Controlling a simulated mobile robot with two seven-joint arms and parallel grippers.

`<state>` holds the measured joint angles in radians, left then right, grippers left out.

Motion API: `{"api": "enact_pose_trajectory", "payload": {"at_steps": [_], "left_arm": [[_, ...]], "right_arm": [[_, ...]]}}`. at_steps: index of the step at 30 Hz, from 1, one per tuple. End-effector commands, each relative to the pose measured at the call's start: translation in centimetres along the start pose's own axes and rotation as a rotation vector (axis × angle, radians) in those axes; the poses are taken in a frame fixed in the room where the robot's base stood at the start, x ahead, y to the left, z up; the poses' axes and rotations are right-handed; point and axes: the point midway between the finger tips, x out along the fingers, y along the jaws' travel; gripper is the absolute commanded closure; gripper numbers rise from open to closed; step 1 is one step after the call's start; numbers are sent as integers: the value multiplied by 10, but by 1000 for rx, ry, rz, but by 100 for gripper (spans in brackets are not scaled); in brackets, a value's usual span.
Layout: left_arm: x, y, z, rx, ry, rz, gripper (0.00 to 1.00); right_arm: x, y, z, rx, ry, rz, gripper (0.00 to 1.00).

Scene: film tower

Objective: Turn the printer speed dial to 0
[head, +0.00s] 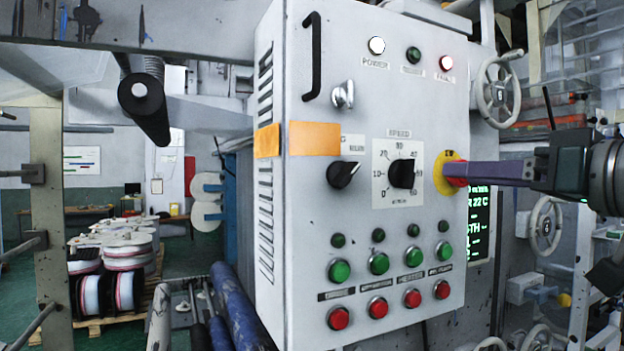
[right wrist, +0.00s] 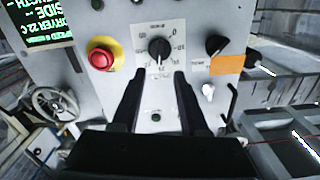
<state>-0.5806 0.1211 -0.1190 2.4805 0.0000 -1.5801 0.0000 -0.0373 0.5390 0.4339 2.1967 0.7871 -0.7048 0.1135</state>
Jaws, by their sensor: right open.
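The speed dial (head: 402,174) is a black knob on a white square scale plate (head: 391,197) marked SPEED, with 0 at the lower left. In the right wrist view the dial (right wrist: 159,48) appears just beyond and between my right fingertips. My right gripper (head: 450,172) comes in from the right, its fingers passing in front of the emergency stop in the head view. In the wrist view the gripper (right wrist: 158,76) is open and empty, its fingers apart and short of the knob. My left gripper is not in view.
The red emergency stop (right wrist: 101,58) on its yellow ring (head: 441,173) sits beside the dial. A black selector knob (head: 343,174) is on its other side. Green buttons (head: 379,263) and red buttons (head: 378,307) lie below. A handwheel (head: 499,90) stands at the panel's right edge.

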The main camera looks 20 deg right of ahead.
Motion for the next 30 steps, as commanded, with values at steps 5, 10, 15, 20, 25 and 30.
{"api": "enact_pose_trajectory", "payload": {"at_steps": [5, 10, 15, 20, 25, 30], "left_arm": [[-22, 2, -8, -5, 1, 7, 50], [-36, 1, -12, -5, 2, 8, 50], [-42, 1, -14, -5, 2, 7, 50], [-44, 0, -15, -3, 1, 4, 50], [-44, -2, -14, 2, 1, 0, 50], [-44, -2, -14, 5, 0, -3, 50]], "right_arm": [[31, -1, -6, 5, -2, 1, 56], [61, -2, -4, 3, -3, 1, 56], [80, -1, -2, 1, -4, 0, 56], [89, -1, 1, -1, -6, 0, 56], [90, -1, 2, -2, -5, 0, 56], [90, -1, 2, -2, -5, 0, 63]]}}
